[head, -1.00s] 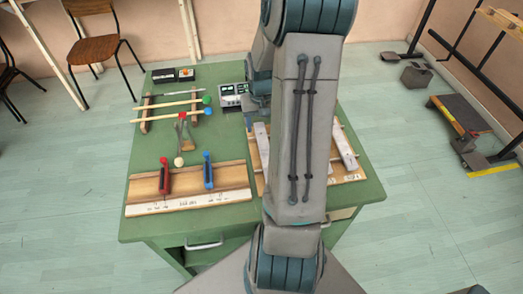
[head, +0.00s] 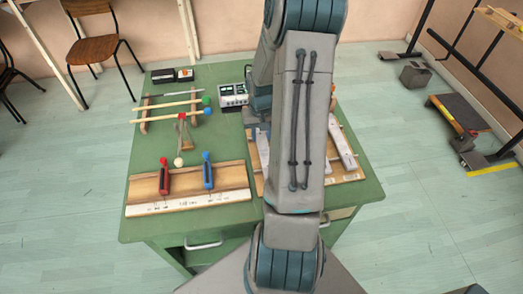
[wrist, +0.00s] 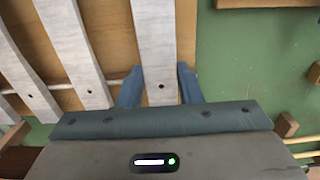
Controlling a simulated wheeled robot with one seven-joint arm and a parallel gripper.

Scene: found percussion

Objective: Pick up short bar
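The short bar (wrist: 156,45) is pale grey with a dark hole near its end. It is the rightmost of the bars in the wrist view, next to green tabletop. My gripper (wrist: 160,85) has one blue finger on each side of it, close against its edges, and appears shut on it. The bar's near end reaches toward the palm, and its far end is out of frame. In the head view my arm hides the fingertips and much of the bar set; pale bars (head: 342,148) show to its right.
Similar bars (wrist: 78,50) lie left of the held one over a brown wooden frame. On the green table (head: 225,225) are a wooden board with red and blue handles (head: 208,172), mallets on rests (head: 170,112), a grey meter box (head: 233,95) and a black box (head: 172,75).

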